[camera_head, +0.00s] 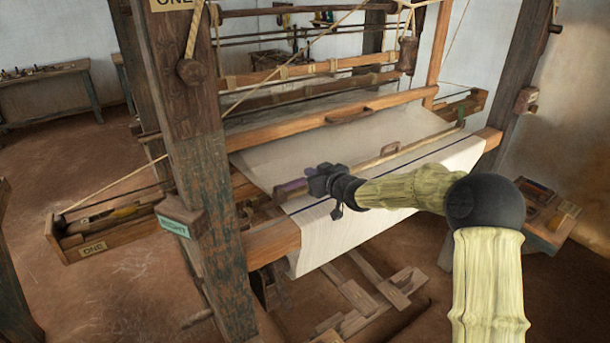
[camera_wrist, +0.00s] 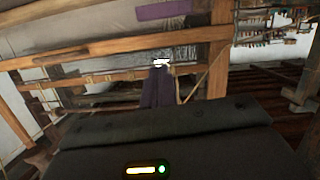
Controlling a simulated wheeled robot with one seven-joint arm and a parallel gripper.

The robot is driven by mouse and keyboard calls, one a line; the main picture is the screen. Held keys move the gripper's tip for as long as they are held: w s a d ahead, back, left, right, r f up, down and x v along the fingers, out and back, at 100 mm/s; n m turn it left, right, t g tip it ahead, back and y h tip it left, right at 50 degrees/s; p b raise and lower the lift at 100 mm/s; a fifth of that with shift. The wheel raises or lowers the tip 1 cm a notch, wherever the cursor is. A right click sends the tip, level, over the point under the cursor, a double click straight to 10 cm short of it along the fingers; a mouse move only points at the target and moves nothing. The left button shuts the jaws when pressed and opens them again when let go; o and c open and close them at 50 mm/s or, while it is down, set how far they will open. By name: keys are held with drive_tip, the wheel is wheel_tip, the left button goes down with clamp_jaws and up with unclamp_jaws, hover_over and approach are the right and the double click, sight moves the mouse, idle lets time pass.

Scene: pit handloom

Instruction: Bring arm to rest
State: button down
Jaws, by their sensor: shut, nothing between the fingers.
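My gripper (camera_head: 320,180) is at the end of my outstretched arm, above the left part of the white cloth (camera_head: 350,225) on the loom. It is dark, and the jaws look shut with nothing held. In the wrist view the dark gripper body fills the lower part, with the purplish fingers (camera_wrist: 158,88) together in the middle. The cloth passes over the loom's front beam (camera_head: 272,242) and hangs down in front.
A thick wooden post (camera_head: 200,170) stands left of my gripper. A box (camera_head: 105,225) labelled ONE juts out at the left. Treadles (camera_head: 365,290) lie below the cloth. A bench (camera_head: 45,92) stands at the back left. Open floor (camera_head: 110,290) lies at the lower left.

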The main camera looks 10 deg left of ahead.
drive_tip(key=shift+s+r, duration=0.1)
drive_tip(key=shift+s, duration=0.05)
drive_tip(key=s+d+f+m+g+h, duration=0.2)
drive_tip(key=s+d+f+m+h, duration=0.15)
drive_tip(key=s+d, duration=0.6)
drive_tip(key=s+d+f+m+g+h, duration=0.25)
drive_tip(key=s+d+h, duration=0.35)
drive_tip(key=d, duration=0.6)
drive_tip(key=s+d+m+g, duration=0.1)
drive_tip(key=s+d, duration=0.2)
drive_tip(key=s, duration=0.4)
drive_tip(key=s+d+f+m+g+h, duration=0.1)
drive_tip(key=s+d+m, duration=0.1)
drive_tip(key=s+d, duration=0.2)
drive_tip(key=s+d+f+m+g, duration=0.1)
drive_tip(key=s+d, duration=0.3)
drive_tip(key=s, duration=0.6)
drive_tip(key=shift+g+h, duration=0.25)
